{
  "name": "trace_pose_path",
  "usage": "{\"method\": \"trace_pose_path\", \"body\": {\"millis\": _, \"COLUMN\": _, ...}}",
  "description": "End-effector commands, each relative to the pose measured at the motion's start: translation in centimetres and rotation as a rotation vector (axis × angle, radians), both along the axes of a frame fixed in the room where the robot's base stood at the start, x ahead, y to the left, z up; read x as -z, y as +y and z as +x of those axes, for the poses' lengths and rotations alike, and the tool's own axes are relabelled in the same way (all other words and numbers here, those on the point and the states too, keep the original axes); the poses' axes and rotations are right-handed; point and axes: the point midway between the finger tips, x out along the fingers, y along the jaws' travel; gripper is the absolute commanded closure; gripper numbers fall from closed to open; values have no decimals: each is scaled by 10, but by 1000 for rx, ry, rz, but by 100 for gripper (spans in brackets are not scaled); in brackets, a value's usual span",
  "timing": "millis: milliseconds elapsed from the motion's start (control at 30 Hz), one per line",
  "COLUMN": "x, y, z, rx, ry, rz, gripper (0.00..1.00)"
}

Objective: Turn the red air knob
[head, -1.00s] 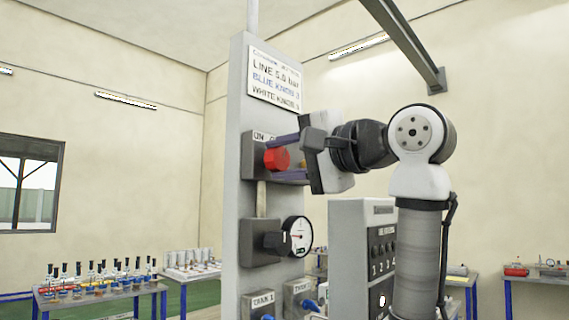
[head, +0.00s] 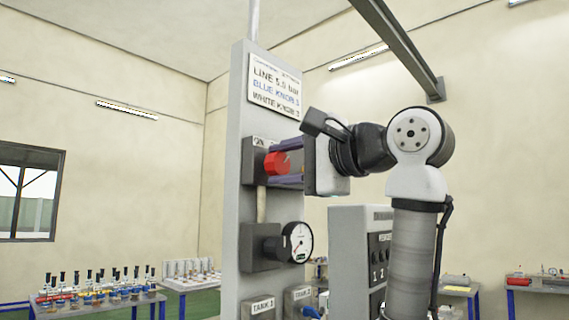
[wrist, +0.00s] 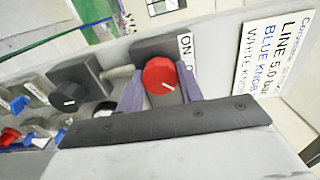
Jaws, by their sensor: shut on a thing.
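The red air knob (head: 276,164) sticks out of a dark box on the tall grey panel (head: 244,90). My gripper (head: 283,162) is level with it, its purple fingers above and below it. In the wrist view the red knob (wrist: 159,77) sits between the two fingers of my gripper (wrist: 160,80), which is shut on it. A pale pointer line on the knob's face slants there. An ON label (wrist: 185,46) is beside it. The other end of the label is partly hidden.
A round gauge (head: 298,242) is below the knob, and a sign (head: 276,88) is above. Tank boxes (head: 258,307) are low on the panel. A grey cabinet (head: 350,250) stands to the right. Tables with bottles (head: 100,300) are at the back left.

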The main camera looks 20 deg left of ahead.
Motion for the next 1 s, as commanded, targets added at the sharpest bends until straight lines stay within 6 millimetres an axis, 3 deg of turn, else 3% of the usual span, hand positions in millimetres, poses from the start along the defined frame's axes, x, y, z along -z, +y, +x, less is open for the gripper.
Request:
{"method": "trace_pose_path", "body": {"millis": 67, "x": 1, "y": 0, "z": 0, "rx": 0, "ry": 2, "rz": 0, "gripper": 86}}
{"method": "trace_pose_path", "body": {"millis": 100, "x": 1, "y": 0, "z": 0, "rx": 0, "ry": 2, "rz": 0, "gripper": 62}}
{"method": "trace_pose_path", "body": {"millis": 267, "x": 0, "y": 0, "z": 0, "rx": 0, "ry": 1, "rz": -1, "gripper": 42}}
{"method": "trace_pose_path", "body": {"millis": 667, "x": 1, "y": -9, "z": -3, "rx": 2, "ry": -1, "rz": 2, "gripper": 42}}
{"method": "trace_pose_path", "body": {"millis": 1000, "x": 3, "y": -76, "z": -27, "rx": 2, "ry": -1, "rz": 2, "gripper": 42}}
